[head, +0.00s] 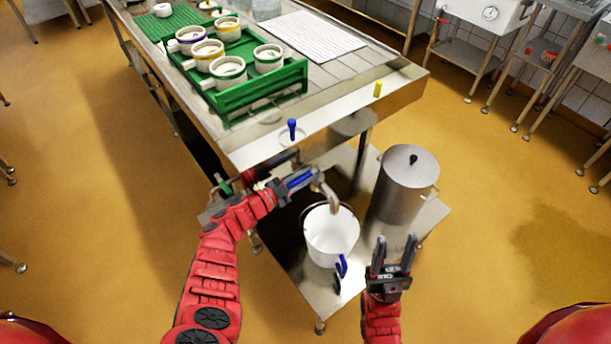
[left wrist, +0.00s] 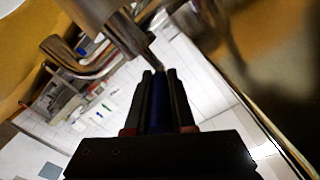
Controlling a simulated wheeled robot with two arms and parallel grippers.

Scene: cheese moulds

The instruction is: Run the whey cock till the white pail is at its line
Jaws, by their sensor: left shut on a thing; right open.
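The white pail (head: 322,247) stands upright on the low steel shelf, under the curved metal spout (head: 331,197) of the whey cock. Its inside looks white; I cannot make out a line, a liquid level or a stream. My left gripper (head: 301,179) is shut on the cock's blue lever, beside the spout. In the left wrist view the blue lever (left wrist: 158,108) lies between the fingers, and metal pipework shows above. My right gripper (head: 393,252) is open and empty, to the right of the pail and apart from it.
A lidded steel can (head: 403,186) stands right of the pail on the low shelf (head: 297,262).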

